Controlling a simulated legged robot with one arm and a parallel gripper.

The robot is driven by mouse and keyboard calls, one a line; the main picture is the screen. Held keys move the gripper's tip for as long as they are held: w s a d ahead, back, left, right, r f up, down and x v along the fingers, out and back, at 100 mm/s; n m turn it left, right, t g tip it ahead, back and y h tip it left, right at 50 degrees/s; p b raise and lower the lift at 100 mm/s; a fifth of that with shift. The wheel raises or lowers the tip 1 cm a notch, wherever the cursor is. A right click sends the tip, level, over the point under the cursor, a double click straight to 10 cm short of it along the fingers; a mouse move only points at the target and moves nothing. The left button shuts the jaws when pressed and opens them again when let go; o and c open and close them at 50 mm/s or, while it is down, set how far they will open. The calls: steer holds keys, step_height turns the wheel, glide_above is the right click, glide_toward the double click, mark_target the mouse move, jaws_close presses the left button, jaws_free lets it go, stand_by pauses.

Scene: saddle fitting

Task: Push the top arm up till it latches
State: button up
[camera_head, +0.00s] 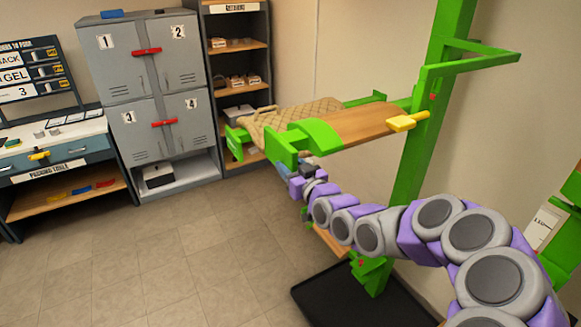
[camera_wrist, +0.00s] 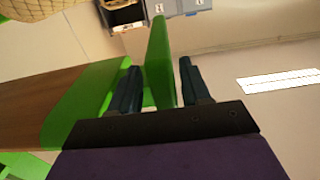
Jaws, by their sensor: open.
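The top arm (camera_head: 365,122) is a wooden board with green end pieces, reaching out from a tall green post (camera_head: 408,165). A yellow handle (camera_head: 408,121) sits at its post end. My gripper (camera_head: 303,172) is just below the arm's green outer end plate (camera_head: 281,146). In the wrist view, my gripper (camera_wrist: 159,72) is open, with a dark finger on each side of the upright green plate (camera_wrist: 160,60). I cannot tell whether the fingers touch it. The wooden board (camera_wrist: 35,105) shows at the left there.
A quilted tan pad (camera_head: 290,112) lies behind the board. A green bracket (camera_head: 470,62) juts from the post above. A lower wooden arm (camera_head: 328,242) is partly hidden by my arm. Grey lockers (camera_head: 150,85) and a workbench (camera_head: 55,132) stand left; the floor between is clear.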

steer(key=shift+a, duration=0.1)
steer(key=shift+c, duration=0.3)
steer(key=shift+a, duration=0.3)
steer(key=c, duration=0.4)
steer(key=shift+d+f, duration=0.1)
jaws_close()
